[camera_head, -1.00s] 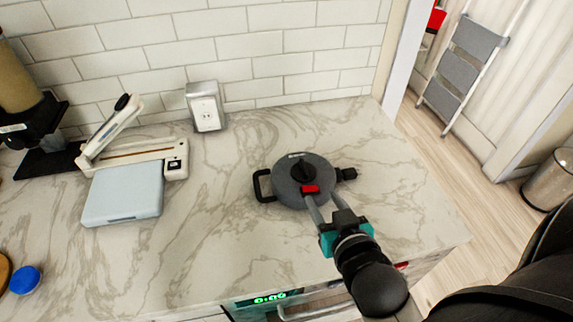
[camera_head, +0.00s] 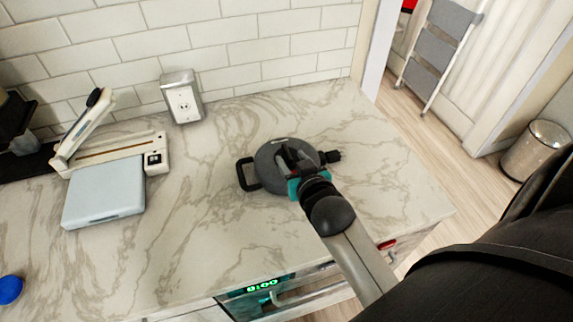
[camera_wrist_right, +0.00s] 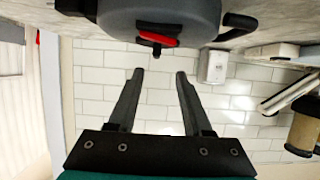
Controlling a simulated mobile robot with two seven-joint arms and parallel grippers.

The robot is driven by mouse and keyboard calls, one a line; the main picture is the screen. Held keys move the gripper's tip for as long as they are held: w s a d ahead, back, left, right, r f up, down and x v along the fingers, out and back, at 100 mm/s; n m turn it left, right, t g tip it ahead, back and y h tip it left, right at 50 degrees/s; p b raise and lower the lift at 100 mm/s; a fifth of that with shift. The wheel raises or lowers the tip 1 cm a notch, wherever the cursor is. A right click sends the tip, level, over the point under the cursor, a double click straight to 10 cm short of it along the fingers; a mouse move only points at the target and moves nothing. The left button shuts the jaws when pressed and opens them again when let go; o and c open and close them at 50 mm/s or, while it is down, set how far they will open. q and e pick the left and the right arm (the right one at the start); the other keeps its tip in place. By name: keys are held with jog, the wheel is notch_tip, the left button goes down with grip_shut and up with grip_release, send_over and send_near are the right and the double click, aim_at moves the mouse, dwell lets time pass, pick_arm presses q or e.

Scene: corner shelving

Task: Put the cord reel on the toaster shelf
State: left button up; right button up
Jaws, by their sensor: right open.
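The cord reel (camera_head: 270,178) is a round grey disc with a black handle on its left and a black plug on its right, lying on the marble counter. My right gripper (camera_head: 294,156) is open above the reel and covers its middle and right part. In the right wrist view, the open fingers (camera_wrist_right: 158,75) are empty, and the reel (camera_wrist_right: 160,14) with its red switch (camera_wrist_right: 140,36) appears at the top, just past the fingertips. No toaster shelf can be made out. My left gripper is not in view.
The marble counter (camera_head: 215,235) is clear around the reel. A pale blue flat box (camera_head: 104,192) and a white paper trimmer (camera_head: 120,152) lie to the left. A wall outlet (camera_head: 184,104) is behind. An appliance with a green display (camera_head: 254,289) sits below the counter's front edge.

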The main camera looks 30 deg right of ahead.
aim_at(287, 153)
jog(key=x, duration=0.4)
jog(key=shift+s+d+f+b, duration=0.1)
jog(key=shift+d+f+b, duration=0.2)
jog(key=shift+f, duration=0.15)
jog(key=shift+w+d+f, duration=0.1)
jog(key=shift+w+f, duration=0.1)
jog(key=shift+w, duration=0.25)
jog(key=shift+c, duration=0.2)
grip_shut()
dwell(0.5)
jog(key=shift+w+r, duration=0.1)
jog(key=shift+r, duration=0.25)
